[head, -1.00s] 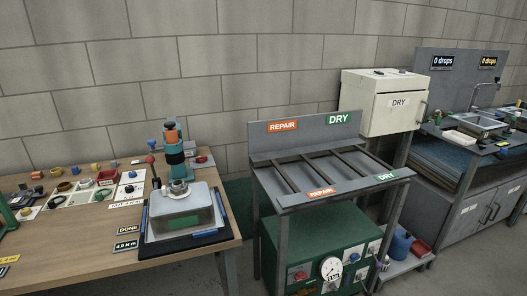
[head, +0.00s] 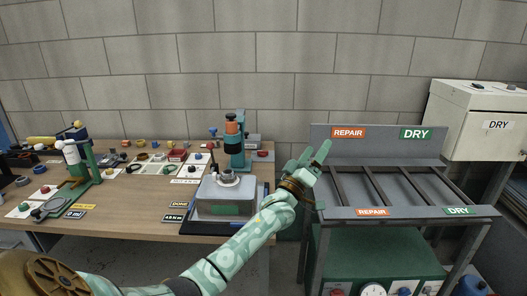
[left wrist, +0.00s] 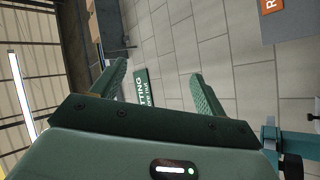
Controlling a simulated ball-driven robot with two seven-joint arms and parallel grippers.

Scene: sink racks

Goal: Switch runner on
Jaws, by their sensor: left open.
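No thing labelled runner can be made out. A green cabinet (head: 380,254) stands under the grey rack; dials and knobs show along its lower front, cut off by the picture's bottom edge. A teal and orange upright device (head: 233,140) stands on the wooden table behind a grey block (head: 226,196). My left gripper (head: 309,157) is raised between the table and the rack, pointing up, apart from both. In the left wrist view its fingers (left wrist: 160,82) are spread and empty. My right gripper is out of view.
The grey rack (head: 391,213) with REPAIR and DRY signs is at right, with a cream DRY box (head: 484,120) behind it. The wooden table (head: 135,222) holds many small parts and a green stand (head: 82,178). A floor gap separates table and rack.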

